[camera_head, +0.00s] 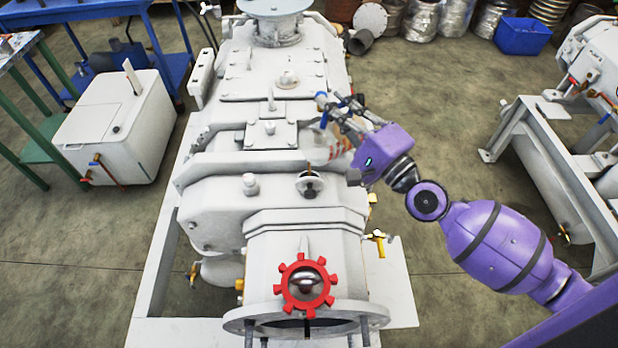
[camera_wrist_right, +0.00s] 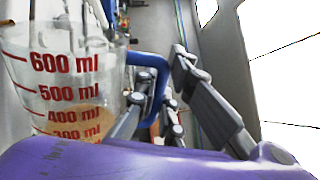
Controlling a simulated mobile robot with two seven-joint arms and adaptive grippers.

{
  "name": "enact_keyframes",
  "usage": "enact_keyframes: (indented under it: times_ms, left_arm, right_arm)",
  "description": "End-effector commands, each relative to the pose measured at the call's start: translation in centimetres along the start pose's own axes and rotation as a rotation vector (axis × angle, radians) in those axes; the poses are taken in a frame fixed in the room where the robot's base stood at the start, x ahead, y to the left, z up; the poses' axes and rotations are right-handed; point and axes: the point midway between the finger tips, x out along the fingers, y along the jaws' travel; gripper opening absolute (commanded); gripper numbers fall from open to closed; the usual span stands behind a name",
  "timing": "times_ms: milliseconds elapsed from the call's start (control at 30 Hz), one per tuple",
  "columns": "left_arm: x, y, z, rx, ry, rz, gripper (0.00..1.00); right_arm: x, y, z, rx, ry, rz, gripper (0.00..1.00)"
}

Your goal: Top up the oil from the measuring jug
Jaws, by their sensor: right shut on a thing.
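The measuring jug (camera_wrist_right: 70,85) is clear with red ml marks and a blue handle (camera_wrist_right: 158,98). Amber oil (camera_wrist_right: 88,122) shows in it near the 300 to 400 ml marks. In the head view the jug (camera_head: 337,148) is partly hidden behind my right gripper (camera_head: 335,104), above the right side of the grey vacuum pump (camera_head: 270,165). The right gripper is shut on the jug's blue handle, also in the wrist view (camera_wrist_right: 163,75). A round fitting with a dark centre (camera_head: 309,185) sits on the pump's top, nearer than the jug. My left gripper is out of view.
A red lobed ring around a round glass (camera_head: 305,283) is on the pump's near end. A white tank (camera_head: 118,125) stands left, and a grey frame with another machine (camera_head: 545,150) stands right. A blue crate (camera_head: 523,36) is at the back.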

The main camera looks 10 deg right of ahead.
Motion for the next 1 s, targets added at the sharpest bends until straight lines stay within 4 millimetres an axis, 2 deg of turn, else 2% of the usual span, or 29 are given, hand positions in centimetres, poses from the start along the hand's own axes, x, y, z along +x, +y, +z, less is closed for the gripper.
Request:
enact_keyframes:
  times_ms: [1000]
  left_arm:
    - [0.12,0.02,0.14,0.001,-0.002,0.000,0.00]
  right_arm:
    - [-0.05,0.23,0.31,-0.028,-0.006,-0.002,0.00]
